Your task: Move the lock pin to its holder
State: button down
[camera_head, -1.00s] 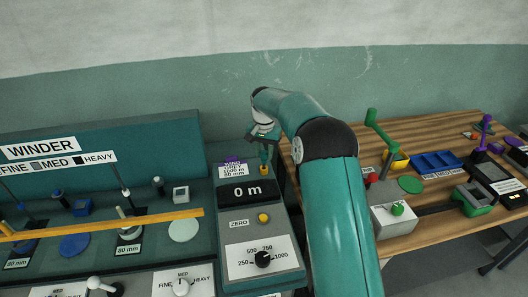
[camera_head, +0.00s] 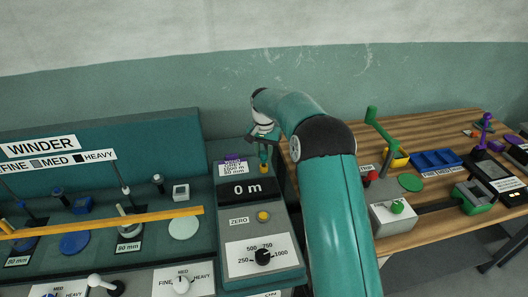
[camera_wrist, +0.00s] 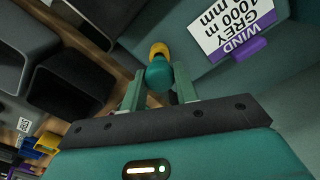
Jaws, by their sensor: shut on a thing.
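My gripper (camera_wrist: 158,100) is shut on a small piece with a teal knob (camera_wrist: 159,75) and a yellow end (camera_wrist: 159,50), which I take to be the lock pin. In the head view my gripper (camera_head: 263,146) points down over the back of the counter box (camera_head: 240,219), and the yellow end (camera_head: 264,168) shows just below it, behind the "0 m" display. I cannot tell whether the yellow end touches the box.
A card reading "WIND GREY 1000 m 80 mm" (camera_wrist: 228,25) with a purple clip is close beside my gripper. The winder bench (camera_head: 100,144) has spindles and a yellow bar (camera_head: 110,223). A wooden table (camera_head: 440,134) at right holds blue trays (camera_head: 436,160) and a green crank (camera_head: 372,120).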

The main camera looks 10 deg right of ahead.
aim_at(264, 152)
jog(key=shift+f, duration=0.45)
dwell(0.5)
jog(key=shift+f, duration=0.35)
jog(key=shift+f, duration=0.2)
jog(key=c, duration=1)
grip_release()
notch_tip(264, 152, up, 14)
jog(key=shift+f, duration=0.1)
